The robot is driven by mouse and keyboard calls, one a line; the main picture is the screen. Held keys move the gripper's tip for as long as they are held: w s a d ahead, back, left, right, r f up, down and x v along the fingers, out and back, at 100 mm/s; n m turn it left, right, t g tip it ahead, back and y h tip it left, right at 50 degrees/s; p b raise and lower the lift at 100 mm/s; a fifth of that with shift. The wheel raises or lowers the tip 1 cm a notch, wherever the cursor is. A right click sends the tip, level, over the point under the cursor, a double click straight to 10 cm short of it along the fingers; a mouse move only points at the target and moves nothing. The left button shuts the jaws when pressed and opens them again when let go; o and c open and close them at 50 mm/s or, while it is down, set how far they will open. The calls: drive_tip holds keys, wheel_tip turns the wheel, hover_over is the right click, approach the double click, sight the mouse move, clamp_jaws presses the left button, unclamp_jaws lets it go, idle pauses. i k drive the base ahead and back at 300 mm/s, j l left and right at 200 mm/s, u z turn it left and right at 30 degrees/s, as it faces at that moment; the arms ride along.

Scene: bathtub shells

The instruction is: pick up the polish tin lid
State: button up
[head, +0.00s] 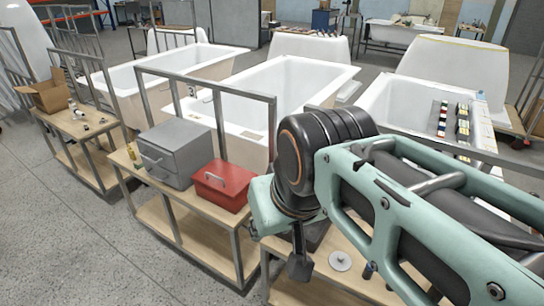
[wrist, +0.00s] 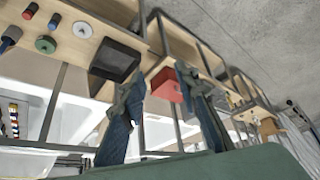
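A pale grey round disc with a small dark centre (head: 340,260) lies flat on the wooden bench top at the lower middle of the head view. It looks like the white disc (wrist: 82,29) at the upper left of the wrist view, beside a smaller green disc with a hole (wrist: 45,44). I cannot tell for sure which one is the polish tin lid. My gripper (head: 300,262) hangs left of the pale disc in the head view, mostly hidden by my arm. In the wrist view its two fingers (wrist: 164,88) are apart with nothing between them.
A black tray (wrist: 115,60) lies beside the discs. Red and dark-blue cylindrical items (wrist: 28,11) are near them. A red toolbox (head: 222,186) and a grey metal box (head: 173,155) stand on the neighbouring bench. White bathtub shells (head: 270,100) and upright metal frames stand behind.

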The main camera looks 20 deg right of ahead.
sight(339, 261)
drive_tip(key=i+z, duration=0.15)
drive_tip(key=z, duration=0.25)
drive_tip(key=i+z, duration=0.1)
drive_tip(key=z, duration=0.3)
drive_tip(key=i+j+z, duration=0.1)
drive_tip(key=z, duration=0.3)
